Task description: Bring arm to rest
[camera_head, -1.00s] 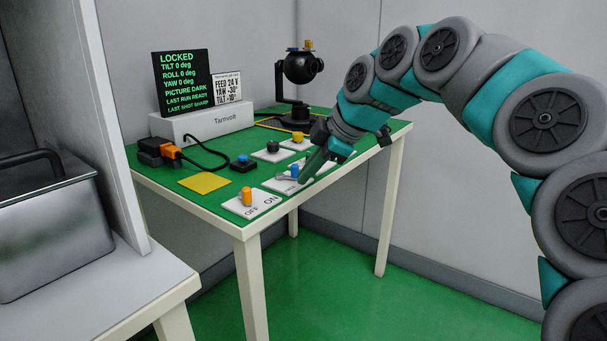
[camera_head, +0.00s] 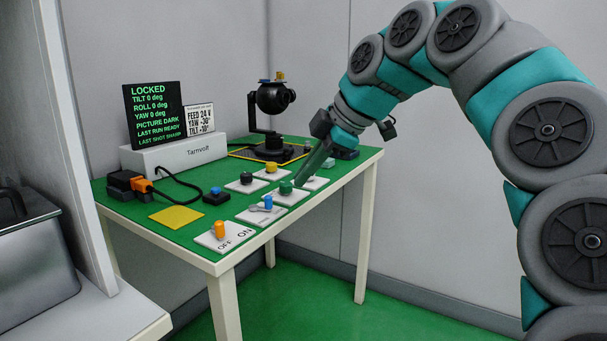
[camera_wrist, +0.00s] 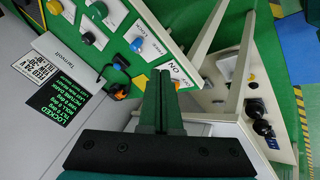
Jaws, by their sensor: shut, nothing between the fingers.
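My gripper (camera_head: 299,184) is shut and empty, its dark green fingers pointing down and left over the right side of the green-topped table. In the head view its tips overlap the plate with a green knob (camera_head: 285,187); whether they touch cannot be told. My arm (camera_head: 450,60) arches in from the right. In the wrist view the shut fingers (camera_wrist: 161,74) point up the picture, with the table edge and OFF/ON plate beyond them.
The table (camera_head: 190,238) bears an orange switch (camera_head: 220,229), a blue knob (camera_head: 268,203), other knobs, the Tarnvolt box (camera_head: 180,155) with a LOCKED display (camera_head: 153,112), and a gimbal camera (camera_head: 273,100). A metal bin (camera_head: 35,250) stands left. Floor in front is clear.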

